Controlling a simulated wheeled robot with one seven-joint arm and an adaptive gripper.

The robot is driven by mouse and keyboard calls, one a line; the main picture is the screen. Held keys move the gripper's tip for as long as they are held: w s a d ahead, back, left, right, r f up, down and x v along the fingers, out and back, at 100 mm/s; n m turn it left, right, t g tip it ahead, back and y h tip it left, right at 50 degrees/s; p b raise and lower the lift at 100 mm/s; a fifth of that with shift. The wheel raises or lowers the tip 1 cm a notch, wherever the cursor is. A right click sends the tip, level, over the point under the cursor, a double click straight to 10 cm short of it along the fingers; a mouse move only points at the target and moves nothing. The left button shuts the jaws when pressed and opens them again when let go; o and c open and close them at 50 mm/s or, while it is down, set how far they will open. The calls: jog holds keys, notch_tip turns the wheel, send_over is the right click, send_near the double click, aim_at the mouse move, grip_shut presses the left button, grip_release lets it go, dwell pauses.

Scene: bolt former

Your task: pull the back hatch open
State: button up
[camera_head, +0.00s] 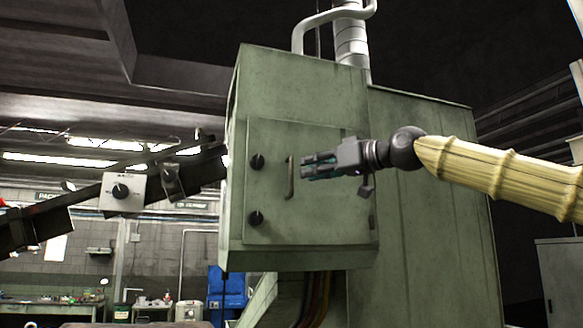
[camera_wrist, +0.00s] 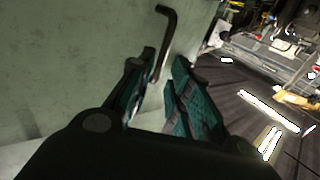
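The back hatch (camera_head: 325,215) is a flat green panel on the front of a green machine cabinet, and it looks closed. Its handle (camera_head: 291,178) is a thin upright bar between two dark knobs and my gripper. My gripper (camera_head: 308,167) points left, with its fingertips just right of the handle. In the wrist view my gripper (camera_wrist: 164,72) has its two teal-padded fingers apart, with nothing seen held between them.
Two dark knobs, an upper one (camera_head: 257,161) and a lower one (camera_head: 256,218), stick out left of the handle. A dark sloping conveyor (camera_head: 85,200) meets the cabinet on the left. A silver pipe (camera_head: 350,40) rises above. A blue bin (camera_head: 228,288) stands behind at the lower left.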

aim_at(292, 190)
jog(key=p+x, duration=0.2)
jog(key=x, duration=0.4)
jog(key=shift+w+a+p, duration=0.25)
jog(key=shift+a+p, duration=0.05)
jog(key=shift+p, duration=0.1)
grip_shut()
